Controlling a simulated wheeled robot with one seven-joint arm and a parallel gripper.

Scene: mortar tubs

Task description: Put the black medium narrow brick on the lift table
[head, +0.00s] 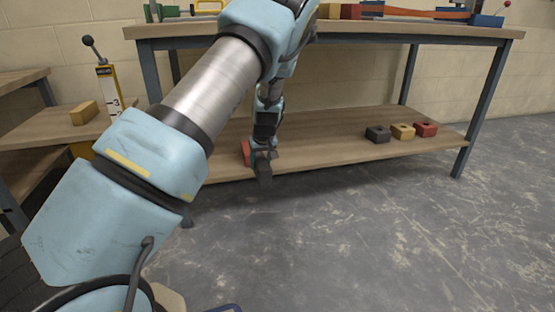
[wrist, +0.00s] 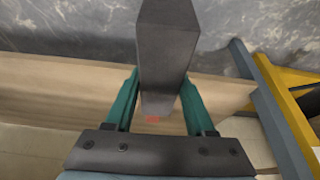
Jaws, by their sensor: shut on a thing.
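The black brick (wrist: 166,55) is long and narrow, and my gripper (wrist: 155,100) is shut on it between its green fingers. In the head view, the held black brick (head: 264,172) hangs near the front edge of the bench's lower shelf, below my gripper (head: 258,153). Whether it touches the shelf I cannot tell. A yellow post with a number scale (head: 108,88) and a black-knobbed lever stands at the left, partly behind my arm. It may belong to the lift table, whose top I cannot make out.
A red block (head: 245,152) is beside my gripper. The lower shelf (head: 330,143) holds a dark brick (head: 377,134), a yellow one (head: 402,131) and a red one (head: 425,130) at the right. A yellow brick (head: 84,113) lies on the left bench.

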